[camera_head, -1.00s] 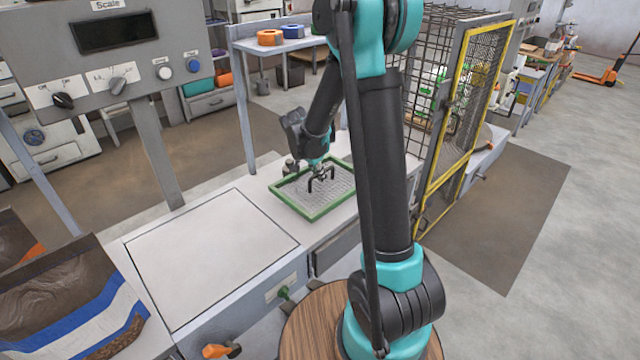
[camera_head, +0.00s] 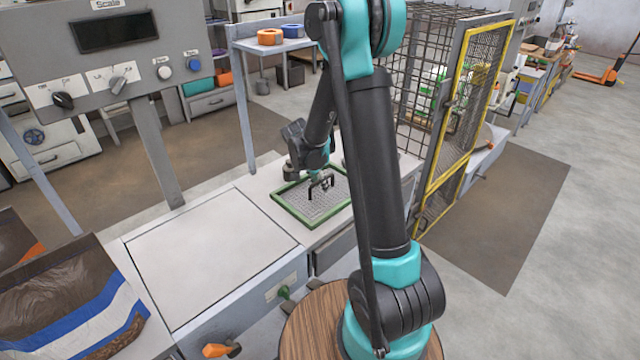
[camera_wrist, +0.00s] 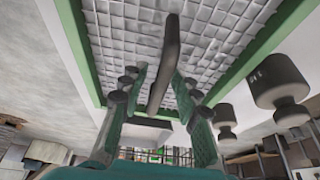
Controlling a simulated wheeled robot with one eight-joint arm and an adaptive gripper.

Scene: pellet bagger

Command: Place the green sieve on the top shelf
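The green sieve (camera_head: 296,204) has a green rectangular frame, a grey mesh and a dark arched handle. It lies flat on the white counter, right of the large square panel. My gripper (camera_head: 322,180) is over the sieve at its handle. In the wrist view the handle (camera_wrist: 165,60) runs between the two fingers of my gripper (camera_wrist: 157,85), which stand apart with a gap beside it. The grey-blue shelf unit (camera_head: 262,47) stands behind, with an orange ring (camera_head: 269,37) and a blue item (camera_head: 293,31) on its top board.
A scale console (camera_head: 110,55) stands at the left. A wire cage with a yellow-framed door (camera_head: 465,110) is right of the sieve. Two grey cylindrical objects (camera_wrist: 278,80) (camera_wrist: 224,117) show near the sieve. A striped bag (camera_head: 75,305) is at the lower left.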

